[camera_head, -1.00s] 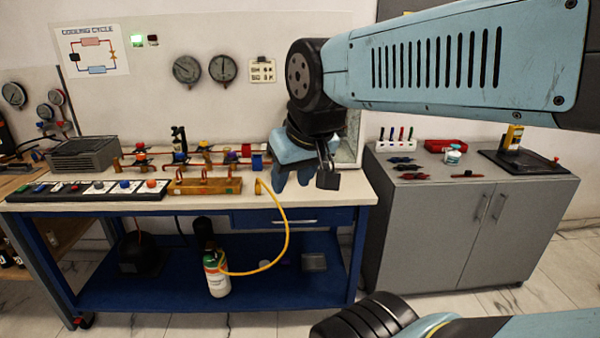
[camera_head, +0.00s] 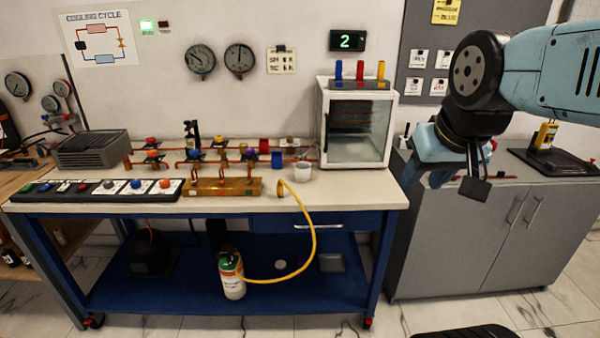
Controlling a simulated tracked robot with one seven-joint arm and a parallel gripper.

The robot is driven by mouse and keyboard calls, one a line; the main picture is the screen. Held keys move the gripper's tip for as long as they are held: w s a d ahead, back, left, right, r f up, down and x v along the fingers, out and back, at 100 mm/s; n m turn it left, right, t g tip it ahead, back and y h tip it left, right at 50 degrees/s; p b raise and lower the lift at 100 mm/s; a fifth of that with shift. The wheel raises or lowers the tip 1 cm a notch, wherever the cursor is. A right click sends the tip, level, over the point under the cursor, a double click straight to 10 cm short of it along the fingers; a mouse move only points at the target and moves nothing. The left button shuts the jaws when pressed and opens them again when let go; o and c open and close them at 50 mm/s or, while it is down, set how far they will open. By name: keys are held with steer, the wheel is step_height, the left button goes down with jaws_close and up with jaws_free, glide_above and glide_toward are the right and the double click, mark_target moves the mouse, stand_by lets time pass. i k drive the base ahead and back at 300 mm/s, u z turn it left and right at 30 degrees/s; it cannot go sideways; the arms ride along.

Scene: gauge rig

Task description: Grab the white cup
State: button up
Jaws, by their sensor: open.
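The white cup (camera_head: 303,170) stands upright on the pale top of the blue bench (camera_head: 345,190), just in front of the left side of the white glass-fronted cabinet (camera_head: 392,125). A blue cup (camera_head: 277,160) stands close to its left, with a red cup (camera_head: 263,146) behind that. My gripper (camera_head: 458,183) is open and points down in front of the grey cabinet, well right of the white cup. Nothing shows between its fingers, though the far finger is partly hidden.
A yellow hose (camera_head: 315,240) rises from a bottle (camera_head: 232,276) on the lower shelf to the bench front, just left of the white cup. Valves and red pipes (camera_head: 195,155) fill the bench's back. The glass-fronted cabinet bears red, blue and yellow cylinders (camera_head: 360,70).

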mark_target(303, 172)
steer(key=z, duration=0.1)
steer(key=i, duration=1)
steer(key=u, duration=0.1)
